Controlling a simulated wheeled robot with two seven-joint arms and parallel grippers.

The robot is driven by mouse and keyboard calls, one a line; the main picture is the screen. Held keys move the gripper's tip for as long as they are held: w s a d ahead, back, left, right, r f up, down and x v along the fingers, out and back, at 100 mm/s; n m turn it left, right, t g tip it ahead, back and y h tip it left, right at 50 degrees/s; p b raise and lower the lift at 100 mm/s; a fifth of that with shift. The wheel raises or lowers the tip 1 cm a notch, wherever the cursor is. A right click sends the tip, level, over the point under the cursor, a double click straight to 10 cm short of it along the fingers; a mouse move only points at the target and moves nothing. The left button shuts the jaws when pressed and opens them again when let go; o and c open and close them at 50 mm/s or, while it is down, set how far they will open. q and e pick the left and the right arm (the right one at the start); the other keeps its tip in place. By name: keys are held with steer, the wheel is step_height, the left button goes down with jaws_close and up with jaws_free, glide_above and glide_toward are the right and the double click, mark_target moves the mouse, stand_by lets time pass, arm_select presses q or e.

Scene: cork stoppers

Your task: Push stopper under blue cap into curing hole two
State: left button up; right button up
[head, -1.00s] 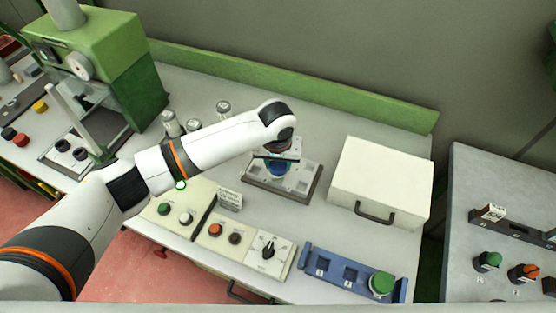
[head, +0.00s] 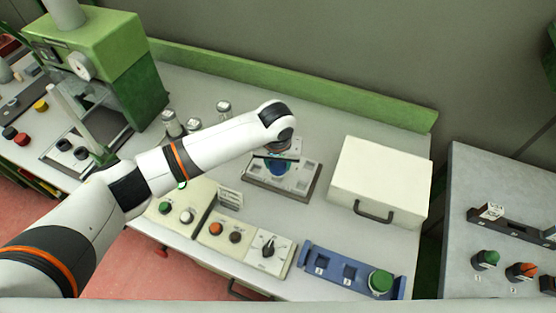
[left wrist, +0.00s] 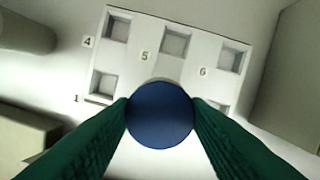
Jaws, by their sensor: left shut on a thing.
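My left gripper (head: 279,168) is over the plate with numbered square holes (head: 309,182) in the head view. It is shut on the blue cap (left wrist: 160,114), which shows round from above between the green fingers in the left wrist view. In that view the white holed plate (left wrist: 148,20) has holes marked 4, 5 and 6 in the far row. Hole 1 is at the near left, and a hole at the near right is partly covered. The cap covers the middle of the near row. The stopper under the cap is hidden, and I cannot tell how deep it sits.
A white box with a handle (head: 383,175) stands right of the plate. A blue rack (head: 330,270) with a green cap (head: 380,282) is at the front edge. Control panels (head: 218,232) are front left. Several small jars (head: 223,108) and a green press (head: 110,60) stand behind left.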

mark_target(277, 171)
arm_select(q)
steer(key=shift+f, duration=0.5)
steer(key=shift+f, duration=0.7)
stand_by(0.9)
steer(key=o, duration=1)
steer(key=shift+o, duration=0.2)
steer(key=shift+r, duration=0.15)
step_height(277, 171, up, 12)
steer(key=s+b, duration=0.1)
steer(key=b, duration=0.1)
steer(key=shift+s, duration=0.4)
steer(key=shift+a+f, duration=0.1)
steer(key=shift+f, duration=0.15)
